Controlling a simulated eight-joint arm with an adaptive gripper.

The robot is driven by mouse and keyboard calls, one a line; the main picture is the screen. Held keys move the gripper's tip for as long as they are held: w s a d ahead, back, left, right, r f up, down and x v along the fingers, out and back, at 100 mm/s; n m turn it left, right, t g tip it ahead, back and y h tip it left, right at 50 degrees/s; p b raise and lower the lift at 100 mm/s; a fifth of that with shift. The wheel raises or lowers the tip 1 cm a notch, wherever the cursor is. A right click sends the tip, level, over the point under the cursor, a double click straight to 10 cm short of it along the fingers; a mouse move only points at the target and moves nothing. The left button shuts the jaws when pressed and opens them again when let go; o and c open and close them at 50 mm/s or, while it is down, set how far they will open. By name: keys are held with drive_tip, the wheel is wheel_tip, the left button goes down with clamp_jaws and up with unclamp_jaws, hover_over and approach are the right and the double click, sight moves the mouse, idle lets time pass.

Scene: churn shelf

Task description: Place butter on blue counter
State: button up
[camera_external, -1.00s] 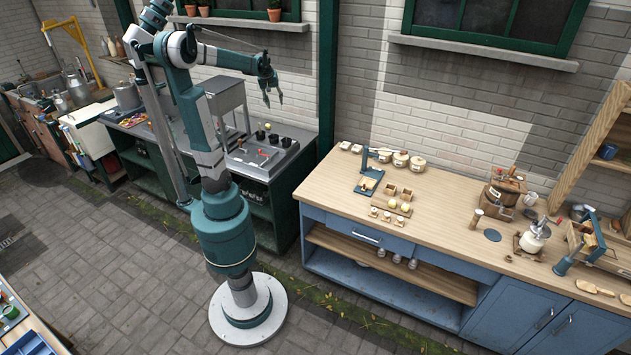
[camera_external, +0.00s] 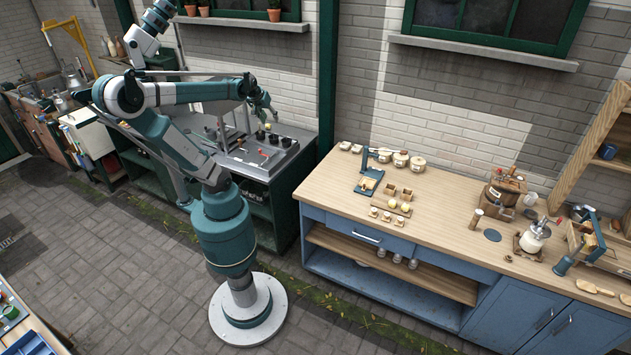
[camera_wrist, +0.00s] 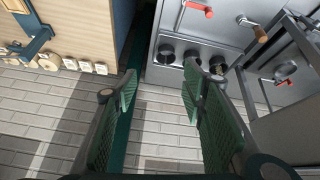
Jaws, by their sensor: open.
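The blue counter (camera_external: 445,205) has a pale wooden top and blue front, and stands right of my arm in the external view. Its wooden top (camera_wrist: 80,22) shows at the upper left of the wrist view. A small yellow round item (camera_external: 267,127) is on the steel station; I cannot tell if it is the butter. Small yellow pieces (camera_external: 405,207) also lie on a board on the blue counter. My gripper (camera_wrist: 160,85) is open, with nothing between its green fingers. In the external view it is above the steel station, small and partly hidden.
The steel station (camera_external: 272,158) has several black pots (camera_wrist: 191,58) and red handles. A dark green post (camera_external: 326,75) stands between it and the blue counter. Jars, a churn (camera_external: 535,236) and tools stand on the blue counter; its front middle is fairly clear.

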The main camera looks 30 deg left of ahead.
drive_tip(key=s+d+f+m+t, duration=0.1)
drive_tip(key=s+d+f+m, duration=0.1)
drive_tip(key=s+f, duration=0.2)
drive_tip(key=s, duration=0.3)
drive_tip(key=shift+s+d, duration=0.4)
drive_tip(key=shift+o, duration=0.5)
drive_tip(key=shift+w, duration=0.1)
